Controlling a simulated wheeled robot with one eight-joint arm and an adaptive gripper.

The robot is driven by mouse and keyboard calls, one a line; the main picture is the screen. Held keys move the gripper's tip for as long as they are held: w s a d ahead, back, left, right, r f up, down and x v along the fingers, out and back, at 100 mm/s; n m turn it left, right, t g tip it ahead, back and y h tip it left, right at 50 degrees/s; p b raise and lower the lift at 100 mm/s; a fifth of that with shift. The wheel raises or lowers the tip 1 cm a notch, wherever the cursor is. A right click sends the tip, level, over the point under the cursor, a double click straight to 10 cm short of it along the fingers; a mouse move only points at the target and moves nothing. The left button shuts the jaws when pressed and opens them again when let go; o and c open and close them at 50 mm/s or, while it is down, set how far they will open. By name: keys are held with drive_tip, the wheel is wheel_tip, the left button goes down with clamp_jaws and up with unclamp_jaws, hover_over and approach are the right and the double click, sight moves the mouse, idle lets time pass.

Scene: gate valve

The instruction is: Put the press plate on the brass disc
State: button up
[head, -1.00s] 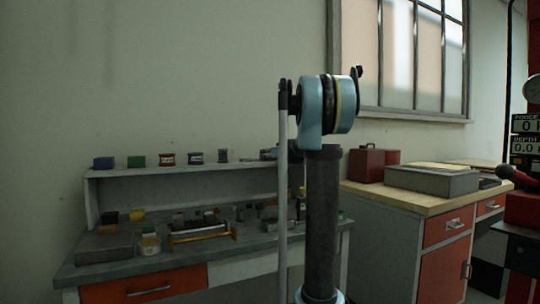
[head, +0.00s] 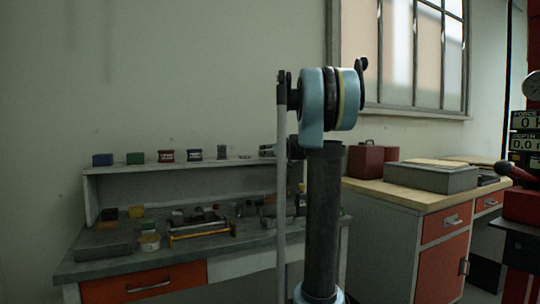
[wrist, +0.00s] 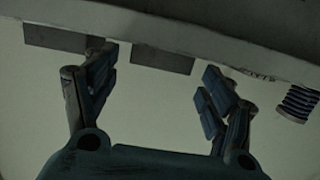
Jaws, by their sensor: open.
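My gripper (wrist: 161,70) shows in the wrist view with its two fingers spread apart and nothing visible between them. A pale grey beam-like edge crosses the top of that view beyond the fingertips, with two dark rectangular faces (wrist: 163,58) under it. I cannot tell whether the fingers touch any of this. I cannot make out the press plate or the brass disc in either view. The gripper is not visible in the head view, where my arm stands upright in the middle.
A grey workbench (head: 235,268) with a shelf and several small parts stands at left. A wooden-topped cabinet (head: 385,240) carries a red box (head: 366,161) and a grey block (head: 430,178). A red machine (head: 522,205) with displays is cut off at right. A dark coil (wrist: 298,104) shows in the wrist view.

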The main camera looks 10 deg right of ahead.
drive_tip(key=shift+o, duration=0.5)
drive_tip(key=v, duration=0.8)
drive_tip(key=shift+s, duration=0.35)
wheel_tip(320, 180, up, 11)
drive_tip(key=g+h, duration=0.2)
drive_tip(key=g, duration=0.5)
drive_tip(key=x, duration=1.8)
drive_tip(key=shift+w+d+r, duration=0.2)
drive_tip(key=shift+w+r, duration=0.15)
drive_tip(key=shift+c, duration=0.2)
clamp_jaws()
drive_tip(key=shift+r, duration=0.1)
